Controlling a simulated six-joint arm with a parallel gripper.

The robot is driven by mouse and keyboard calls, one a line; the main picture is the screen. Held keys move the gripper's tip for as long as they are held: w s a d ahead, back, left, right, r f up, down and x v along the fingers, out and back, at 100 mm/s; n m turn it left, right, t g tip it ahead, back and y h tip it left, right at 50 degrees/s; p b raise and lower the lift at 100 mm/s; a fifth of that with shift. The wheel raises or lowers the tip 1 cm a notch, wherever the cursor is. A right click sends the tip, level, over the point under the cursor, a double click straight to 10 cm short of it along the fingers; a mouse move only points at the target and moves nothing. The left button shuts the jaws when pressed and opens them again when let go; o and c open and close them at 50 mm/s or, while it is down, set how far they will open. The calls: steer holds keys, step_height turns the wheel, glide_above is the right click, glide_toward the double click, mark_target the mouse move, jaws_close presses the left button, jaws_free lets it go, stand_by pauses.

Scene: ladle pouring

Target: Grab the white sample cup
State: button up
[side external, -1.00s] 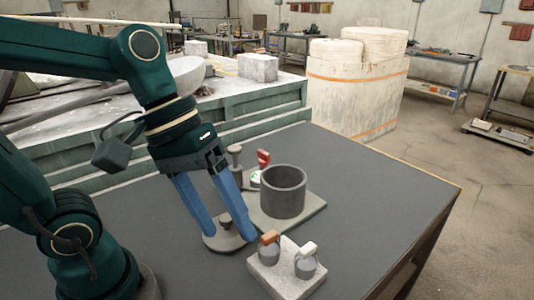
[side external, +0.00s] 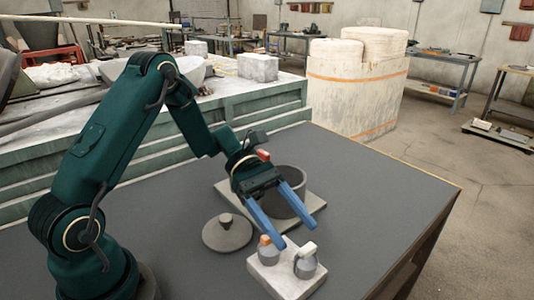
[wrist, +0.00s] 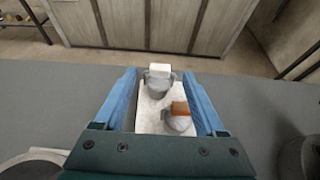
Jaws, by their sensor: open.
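The white sample cup (side external: 306,262) is a small grey cup with a white handle piece on top. It stands upright on a pale block (side external: 280,278) at the front of the table. A similar cup with an orange-brown top (side external: 268,249) stands beside it on the same block. My gripper (side external: 292,228) is open and empty, its blue fingers reaching down toward the block from behind. In the wrist view the white-topped cup (wrist: 158,78) is near the far end between the fingertips, and the orange-topped cup (wrist: 179,117) is closer to my palm.
A dark grey crucible (side external: 289,189) on a light plate (side external: 318,204) stands behind my gripper. A round lid with a knob (side external: 226,233) lies to the left. The table's right side is clear.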

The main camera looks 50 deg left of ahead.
mark_target(307, 247)
steer(key=shift+x, duration=2.5)
jaws_close()
